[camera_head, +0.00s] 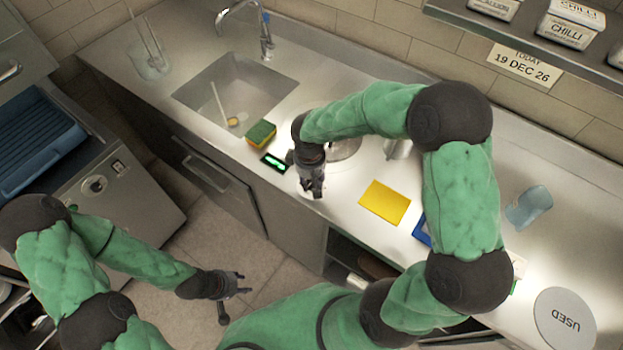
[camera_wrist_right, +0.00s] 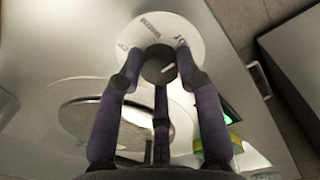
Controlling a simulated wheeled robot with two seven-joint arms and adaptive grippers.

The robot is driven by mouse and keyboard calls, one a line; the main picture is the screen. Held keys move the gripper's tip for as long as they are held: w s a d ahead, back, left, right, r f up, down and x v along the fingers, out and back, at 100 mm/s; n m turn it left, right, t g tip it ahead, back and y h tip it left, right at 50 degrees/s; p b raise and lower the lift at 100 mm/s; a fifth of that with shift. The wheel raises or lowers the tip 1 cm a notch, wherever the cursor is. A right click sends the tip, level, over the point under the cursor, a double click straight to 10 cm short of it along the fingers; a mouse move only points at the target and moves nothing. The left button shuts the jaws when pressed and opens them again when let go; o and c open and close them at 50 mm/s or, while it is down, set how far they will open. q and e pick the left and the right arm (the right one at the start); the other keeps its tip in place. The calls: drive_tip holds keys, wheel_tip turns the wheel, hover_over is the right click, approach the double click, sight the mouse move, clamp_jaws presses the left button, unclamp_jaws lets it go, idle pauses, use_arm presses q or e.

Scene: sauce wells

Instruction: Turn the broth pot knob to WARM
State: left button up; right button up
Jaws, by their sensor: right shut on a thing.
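The knob (camera_wrist_right: 158,66) is dark and round with a white mark on its top, seen in the right wrist view. It sits on a round white dial plate (camera_wrist_right: 199,45) with printed words too small to read surely. My right gripper (camera_head: 313,192) points down at the counter's front edge, and in the wrist view its fingers (camera_wrist_right: 158,75) are closed around the knob. The broth pot's round metal top (camera_head: 345,148) shows partly behind my right arm; a round metal lid or well (camera_wrist_right: 85,125) is in the wrist view. My left gripper (camera_head: 232,286) is open and empty above the floor.
A small green-lit display (camera_head: 275,162) and a green-yellow sponge (camera_head: 261,134) lie left of the right gripper. The sink (camera_head: 205,95) is behind them. A yellow card (camera_head: 385,202) lies right.

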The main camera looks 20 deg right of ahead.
sight(312, 184)
drive_tip(key=shift+n, duration=0.4)
drive_tip(key=n+p, duration=0.3)
drive_tip(key=n, duration=0.2)
drive_tip(key=shift+s+r+n, duration=0.1)
drive_tip(key=shift+n, duration=0.2)
drive_tip(key=n+p, duration=0.3)
drive_tip(key=n, duration=0.2)
drive_tip(key=shift+n, duration=0.3)
drive_tip(key=o, duration=1.1)
drive_tip(key=shift+o, duration=0.2)
drive_tip(key=shift+d, duration=0.1)
wheel_tip(312, 184, up, 12)
drive_tip(key=shift+s, duration=0.25)
